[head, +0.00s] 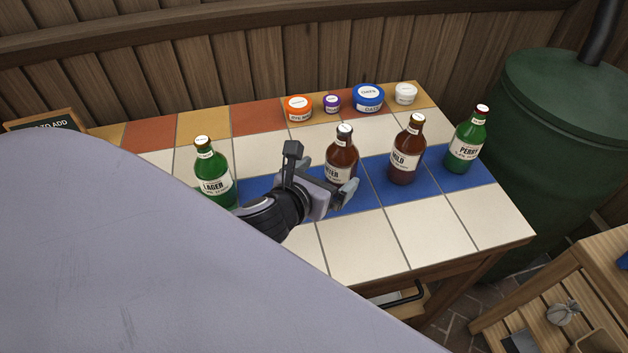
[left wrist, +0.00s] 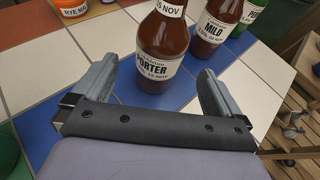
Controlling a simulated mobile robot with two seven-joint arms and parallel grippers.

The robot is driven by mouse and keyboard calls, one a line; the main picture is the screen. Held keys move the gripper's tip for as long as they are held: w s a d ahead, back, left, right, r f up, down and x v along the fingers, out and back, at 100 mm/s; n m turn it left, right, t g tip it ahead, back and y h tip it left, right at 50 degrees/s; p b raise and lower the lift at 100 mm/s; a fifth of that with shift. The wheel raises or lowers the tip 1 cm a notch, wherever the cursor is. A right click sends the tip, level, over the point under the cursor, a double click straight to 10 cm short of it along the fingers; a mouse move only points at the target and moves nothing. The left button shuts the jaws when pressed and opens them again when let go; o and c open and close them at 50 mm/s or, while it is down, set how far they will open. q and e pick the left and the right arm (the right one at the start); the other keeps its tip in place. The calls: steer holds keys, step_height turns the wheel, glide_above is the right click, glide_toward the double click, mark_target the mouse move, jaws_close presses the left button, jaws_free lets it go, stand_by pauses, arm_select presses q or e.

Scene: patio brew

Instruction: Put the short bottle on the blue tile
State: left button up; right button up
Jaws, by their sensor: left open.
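Four labelled bottles stand upright along the blue tile row (head: 350,200): green LAGER (head: 213,182), brown PORTER (head: 341,158), brown MILD (head: 406,158) and green PERRY (head: 465,145). PORTER looks a little shorter than MILD, but its base is partly hidden by my gripper in the head view. My left gripper (head: 345,186) is open at the near side of PORTER. In the left wrist view, PORTER (left wrist: 162,45) stands on blue just ahead of and between the two apart fingers (left wrist: 159,75); whether either touches it I cannot tell. My right gripper is not in view.
Along the back edge stand an orange jar (head: 298,108), a purple jar (head: 331,103), a blue jar (head: 368,97) and a white jar (head: 405,93). MILD (left wrist: 210,30) is close behind PORTER's right. The white front tiles (head: 430,235) are clear. A green barrel (head: 560,130) stands right of the table.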

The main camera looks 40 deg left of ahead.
arm_select(q)
steer(key=v, duration=0.4)
steer(key=shift+s+r, duration=0.15)
steer(key=shift+s, duration=0.2)
stand_by(0.3)
